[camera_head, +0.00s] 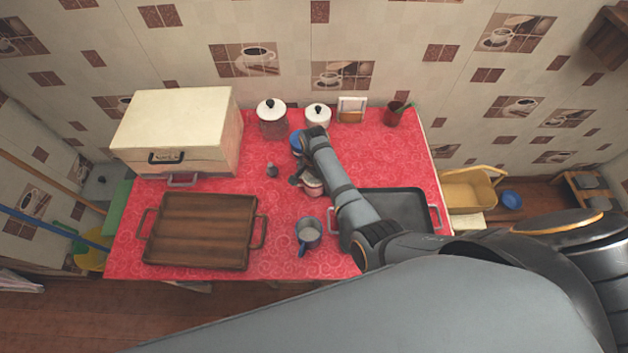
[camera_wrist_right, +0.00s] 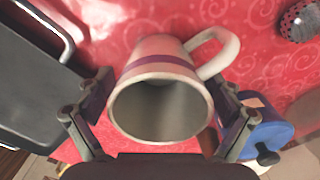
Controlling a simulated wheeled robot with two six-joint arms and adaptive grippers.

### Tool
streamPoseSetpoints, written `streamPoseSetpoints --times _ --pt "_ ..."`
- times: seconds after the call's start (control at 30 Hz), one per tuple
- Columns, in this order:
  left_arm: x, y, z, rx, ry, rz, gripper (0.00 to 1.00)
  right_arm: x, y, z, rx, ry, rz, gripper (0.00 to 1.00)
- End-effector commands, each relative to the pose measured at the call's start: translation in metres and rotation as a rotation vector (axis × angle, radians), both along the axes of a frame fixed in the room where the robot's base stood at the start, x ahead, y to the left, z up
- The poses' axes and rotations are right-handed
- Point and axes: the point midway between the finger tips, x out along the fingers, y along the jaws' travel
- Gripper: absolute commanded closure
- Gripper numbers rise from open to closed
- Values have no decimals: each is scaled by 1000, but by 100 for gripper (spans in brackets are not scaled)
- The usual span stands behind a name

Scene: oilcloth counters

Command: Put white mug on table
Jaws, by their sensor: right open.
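The white mug (camera_wrist_right: 160,85) with a purple band stands between the fingers of my right gripper (camera_wrist_right: 160,118) in the right wrist view, its mouth facing the camera and its handle to the upper right. The fingers are open on either side of it. In the head view the mug (camera_head: 313,188) is on the red table (camera_head: 345,160), partly hidden by my right arm and gripper (camera_head: 302,179). Whether a finger touches the mug I cannot tell. My left gripper is not in view.
A blue lidded pot (camera_wrist_right: 268,128) is close by the right finger. A dark tray (camera_head: 400,207) lies right of the mug. Canisters (camera_head: 272,122) stand at the back.

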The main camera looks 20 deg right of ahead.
Motion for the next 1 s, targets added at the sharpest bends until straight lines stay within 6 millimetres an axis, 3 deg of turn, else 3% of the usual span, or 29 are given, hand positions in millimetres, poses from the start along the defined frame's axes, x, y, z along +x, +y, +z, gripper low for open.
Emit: streamPoseSetpoints --times 0.27,0.37,0.8,1.0 --pt "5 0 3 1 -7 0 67 0 0 5 0 -1 0 8" --pt "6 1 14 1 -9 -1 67 0 0 15 0 0 0 8" --pt "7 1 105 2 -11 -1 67 0 0 101 0 0 0 8" --pt "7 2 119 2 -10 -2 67 0 0 125 0 0 0 8"
